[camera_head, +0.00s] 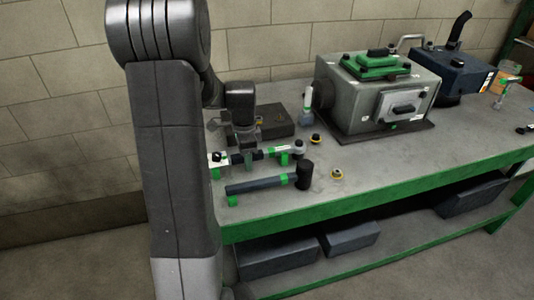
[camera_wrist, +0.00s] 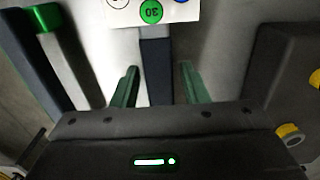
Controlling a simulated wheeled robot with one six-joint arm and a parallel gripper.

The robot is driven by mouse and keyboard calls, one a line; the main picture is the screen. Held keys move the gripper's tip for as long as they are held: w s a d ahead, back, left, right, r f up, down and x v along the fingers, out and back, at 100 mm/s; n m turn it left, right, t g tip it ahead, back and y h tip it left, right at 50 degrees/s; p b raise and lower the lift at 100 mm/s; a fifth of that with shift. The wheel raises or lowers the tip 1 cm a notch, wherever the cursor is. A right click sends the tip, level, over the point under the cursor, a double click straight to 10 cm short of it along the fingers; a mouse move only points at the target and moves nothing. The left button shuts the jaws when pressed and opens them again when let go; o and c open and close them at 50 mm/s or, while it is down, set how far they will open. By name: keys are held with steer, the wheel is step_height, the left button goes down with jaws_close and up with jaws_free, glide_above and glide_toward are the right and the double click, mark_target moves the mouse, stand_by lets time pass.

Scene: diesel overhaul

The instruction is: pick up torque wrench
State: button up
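The torque wrench (camera_head: 285,149) appears to be the tool with a dark grip, a green and white band and a round head, lying on the grey bench top. My gripper (camera_head: 247,147) is over its grip end and hides part of it. In the wrist view, my gripper (camera_wrist: 158,70) has its two green fingers apart. A dark blue-grey bar, seemingly the wrench grip (camera_wrist: 157,72), lies between them with a gap on each side. I cannot tell how far the fingertips are above it.
A mallet (camera_head: 258,187) with a black head lies in front of the wrench. A dark box (camera_head: 268,122) stands behind. A white marked card or block (camera_wrist: 150,12) is close to the fingers. Small yellow-ringed parts (camera_head: 337,174) and a grey machine housing (camera_head: 345,92) are to the right.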

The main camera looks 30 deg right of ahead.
jaws_close()
steer(key=shift+r, duration=0.15)
step_height(320, 180, up, 10)
steer(key=shift+f, duration=0.1)
stand_by(0.3)
steer(key=c, duration=0.5)
jaws_free()
jaws_close()
